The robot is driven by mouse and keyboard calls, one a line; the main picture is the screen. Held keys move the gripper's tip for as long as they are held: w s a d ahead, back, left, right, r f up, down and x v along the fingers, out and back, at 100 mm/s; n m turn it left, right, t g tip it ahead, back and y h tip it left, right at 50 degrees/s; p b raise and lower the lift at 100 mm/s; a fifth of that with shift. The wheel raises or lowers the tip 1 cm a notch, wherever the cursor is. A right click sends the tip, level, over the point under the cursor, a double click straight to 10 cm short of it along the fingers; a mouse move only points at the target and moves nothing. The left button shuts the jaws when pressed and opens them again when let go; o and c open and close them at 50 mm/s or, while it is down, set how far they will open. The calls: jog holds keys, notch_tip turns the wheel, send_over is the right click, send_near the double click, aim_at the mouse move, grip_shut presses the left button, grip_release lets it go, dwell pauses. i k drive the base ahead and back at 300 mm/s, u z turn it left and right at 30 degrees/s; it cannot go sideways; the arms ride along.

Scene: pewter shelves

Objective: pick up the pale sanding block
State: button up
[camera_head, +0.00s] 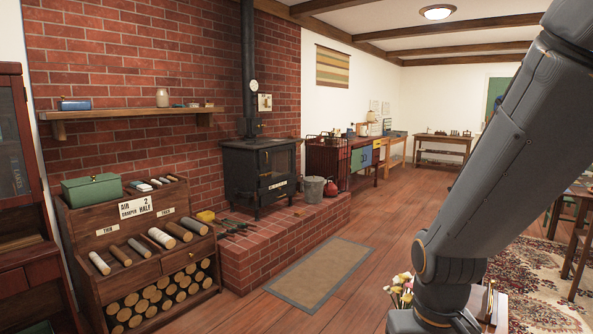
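I cannot pick out the pale sanding block with certainty. Small pale block-like pieces (143,186) lie on top of the wooden rack (135,236) at the left, right of a green box (92,190). They are too small to identify. A few other small things (193,105) sit on the wall shelf, also too small to tell. My arm fills the right side of the view. My gripper is not in view.
The rack holds several rolls and, below, stacked round logs (150,302). A black stove (259,172) stands on a brick hearth (275,248). A grey-brown mat (318,272) lies on open wooden floor. A flower bunch (402,288) is near my arm.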

aim_at(299, 212)
jog(key=u, duration=1.15)
jog(key=i, duration=3.55)
jog(key=z, duration=2.15)
jog(key=i, duration=1.55)
jog(key=z, duration=0.05)
